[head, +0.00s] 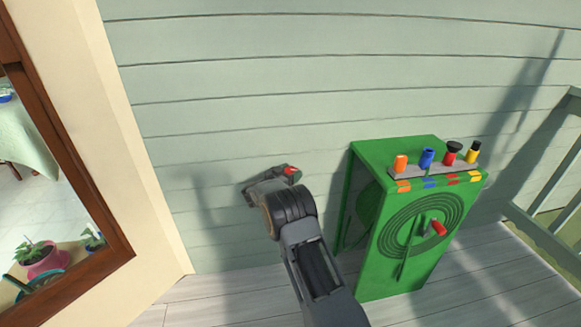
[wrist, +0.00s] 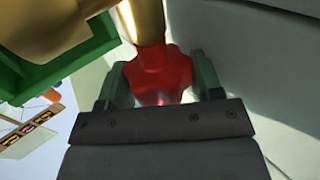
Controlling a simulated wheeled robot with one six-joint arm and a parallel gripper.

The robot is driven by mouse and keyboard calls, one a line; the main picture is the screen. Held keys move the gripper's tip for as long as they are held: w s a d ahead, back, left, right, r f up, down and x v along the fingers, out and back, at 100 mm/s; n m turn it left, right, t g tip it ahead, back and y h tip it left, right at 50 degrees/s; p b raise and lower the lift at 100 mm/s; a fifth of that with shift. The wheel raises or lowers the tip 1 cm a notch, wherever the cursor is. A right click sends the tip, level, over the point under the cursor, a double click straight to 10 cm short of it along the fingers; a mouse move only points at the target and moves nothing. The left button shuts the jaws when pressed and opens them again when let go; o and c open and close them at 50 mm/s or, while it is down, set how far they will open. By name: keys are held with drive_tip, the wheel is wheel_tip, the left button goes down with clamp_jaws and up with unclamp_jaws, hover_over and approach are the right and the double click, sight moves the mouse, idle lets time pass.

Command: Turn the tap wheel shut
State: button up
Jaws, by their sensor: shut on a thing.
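The red tap wheel (wrist: 160,76) is in the middle of the wrist view, on a brass-coloured stem (wrist: 149,22). My gripper (wrist: 160,90) has one finger on each side of the wheel and is shut on it. In the head view a small red part of the wheel (head: 291,171) shows by the wall, at the end of my gripper (head: 290,176). My own arm and wrist hide most of the tap there.
A green cabinet (head: 365,158) with a coiled-hose pattern and a red-handled crank (head: 438,228) stands close to the right of my arm. Coloured nozzles sit on its top rail (head: 430,170). A window (head: 60,200) is at the left, a railing (head: 545,170) at the right.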

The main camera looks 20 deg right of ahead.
drive_tip(key=m+g+h, duration=0.1)
drive_tip(key=m+g, duration=0.1)
drive_tip(key=g, duration=0.2)
drive_tip(key=shift+m, duration=0.4)
drive_tip(key=shift+m+g+b, duration=0.3)
drive_tip(key=shift+g+b, duration=0.05)
drive_tip(key=shift+g, duration=0.15)
drive_tip(key=shift+r+m+g+h, duration=0.15)
drive_tip(key=shift+m+g+h, duration=0.2)
drive_tip(key=shift+g, duration=0.35)
drive_tip(key=o, duration=0.9)
drive_tip(key=shift+t, duration=0.5)
